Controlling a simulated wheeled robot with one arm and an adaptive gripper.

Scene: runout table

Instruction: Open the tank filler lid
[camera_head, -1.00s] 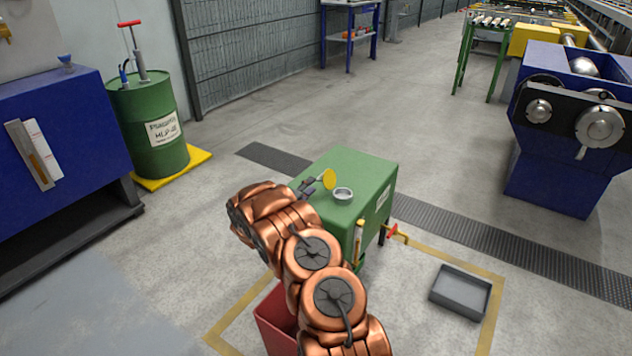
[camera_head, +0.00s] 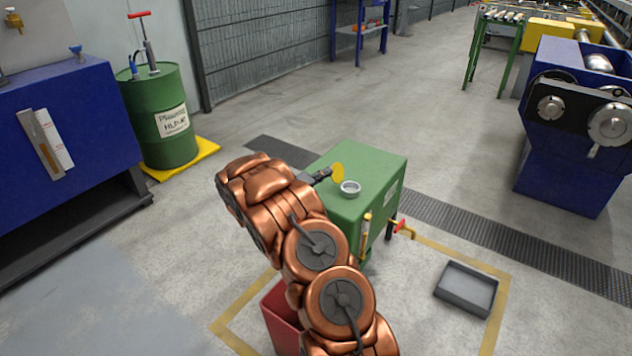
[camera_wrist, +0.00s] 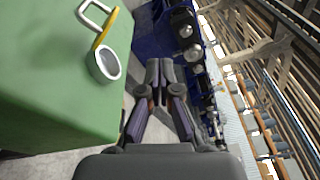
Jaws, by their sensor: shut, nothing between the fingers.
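The green tank (camera_head: 372,160) has a round metal filler neck (camera_head: 350,188) on its top, with its mouth uncovered. The yellow lid (camera_head: 338,172) stands raised on edge at the neck's far left side. In the wrist view the lid (camera_wrist: 106,30) shows nearly edge-on beside the open neck (camera_wrist: 105,66). My gripper (camera_head: 326,174) is just left of the lid, above the tank top; whether it touches the lid is unclear. In the wrist view my gripper (camera_wrist: 160,72) has its fingers together and empty, to the right of the neck.
A grey metal loop (camera_wrist: 95,14) stands on the tank near the lid. A red-handled valve (camera_head: 402,227) sticks out of the tank's right side. A grey tray (camera_head: 466,288) lies on the floor, and a red bin (camera_head: 281,318) stands below my arm.

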